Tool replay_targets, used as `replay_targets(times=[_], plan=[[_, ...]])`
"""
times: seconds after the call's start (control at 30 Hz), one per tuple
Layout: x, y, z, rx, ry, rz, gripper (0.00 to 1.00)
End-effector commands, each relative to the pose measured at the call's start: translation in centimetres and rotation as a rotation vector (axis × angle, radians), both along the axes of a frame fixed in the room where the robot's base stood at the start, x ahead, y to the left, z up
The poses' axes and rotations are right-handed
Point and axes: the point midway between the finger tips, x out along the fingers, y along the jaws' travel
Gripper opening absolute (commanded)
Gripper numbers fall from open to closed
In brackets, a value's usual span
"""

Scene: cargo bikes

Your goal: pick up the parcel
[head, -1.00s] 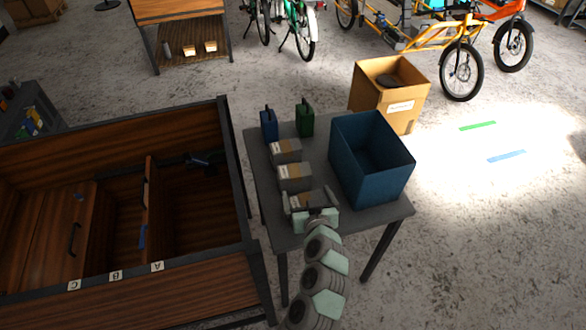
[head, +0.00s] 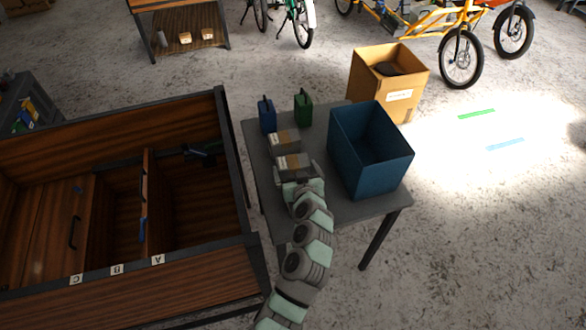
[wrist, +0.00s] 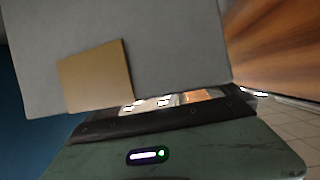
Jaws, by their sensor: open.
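A grey parcel with tan tape and a pale label (head: 293,163) lies on the dark table (head: 350,207). A similar parcel (head: 283,142) lies just behind it. My gripper (head: 297,175) is open at the near side of the front visible parcel, its fingers close to that parcel's near edge. I cannot tell whether they touch. In the wrist view a large grey parcel face (wrist: 180,50) with a tan patch fills the upper middle, very close. My arm covers the table area where a third parcel lay, so I cannot see it.
A blue open bin (head: 345,165) stands on the table right of the parcels. Blue (head: 266,115) and green (head: 303,107) canisters stand behind them. A wooden cargo box (head: 232,150) with compartments is at left. A cardboard box (head: 372,85) stands behind the table.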

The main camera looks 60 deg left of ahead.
Motion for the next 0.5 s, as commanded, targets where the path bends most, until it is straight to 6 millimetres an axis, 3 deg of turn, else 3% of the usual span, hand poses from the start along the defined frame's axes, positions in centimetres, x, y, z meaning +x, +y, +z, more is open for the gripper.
replay_targets(times=[0.2,0.43,0.5], plan=[[0.5,2.2,-1.0,-0.001,0.002,0.001,1.0],[0.6,2.4,-1.0,0.0,0.001,-0.001,1.0],[0.7,2.3,-1.0,0.0,0.001,-0.001,0.96]])
